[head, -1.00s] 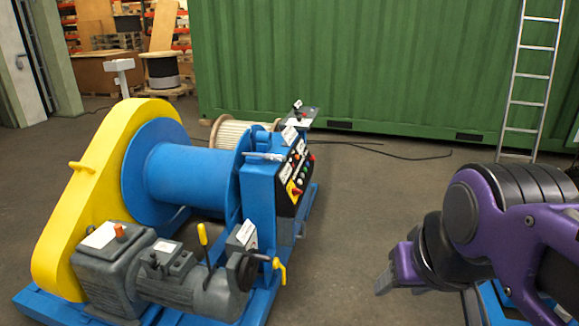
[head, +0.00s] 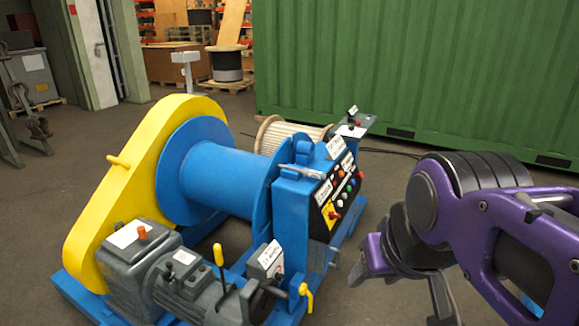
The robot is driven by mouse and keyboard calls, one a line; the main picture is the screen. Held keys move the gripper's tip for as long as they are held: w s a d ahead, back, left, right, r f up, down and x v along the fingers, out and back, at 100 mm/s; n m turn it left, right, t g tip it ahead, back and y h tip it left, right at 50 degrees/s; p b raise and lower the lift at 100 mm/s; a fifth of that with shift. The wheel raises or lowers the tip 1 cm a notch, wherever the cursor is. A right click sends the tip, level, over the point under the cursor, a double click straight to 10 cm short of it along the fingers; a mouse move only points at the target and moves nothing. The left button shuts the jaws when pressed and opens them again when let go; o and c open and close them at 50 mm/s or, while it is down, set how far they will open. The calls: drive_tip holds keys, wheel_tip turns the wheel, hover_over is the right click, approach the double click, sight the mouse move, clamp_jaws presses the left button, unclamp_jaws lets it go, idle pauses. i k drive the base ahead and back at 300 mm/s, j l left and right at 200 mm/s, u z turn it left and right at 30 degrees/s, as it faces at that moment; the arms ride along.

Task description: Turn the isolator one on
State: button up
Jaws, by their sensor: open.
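The blue winch carries a control panel (head: 338,190) on its right side, with several coloured buttons and white labels too small to read. A red rotary switch (head: 333,213) on a yellow plate sits at the panel's lower left; it looks like an isolator, but I cannot tell its number or setting. A second red knob (head: 356,123) shows on a small box behind the panel. My gripper (head: 362,272) is to the right of the winch, apart from it, empty and open. It points down and left, and one finger is partly hidden.
The winch has a blue drum (head: 215,178), a yellow chain guard (head: 95,215) and a grey motor (head: 200,280). A yellow lever (head: 218,255) and a yellow handle (head: 306,296) stick out in front. A green container (head: 430,75) stands behind.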

sight(332, 215)
drive_tip(key=i+l+u, duration=0.25)
drive_tip(key=i+l, duration=1.05)
drive_tip(key=l, duration=0.1)
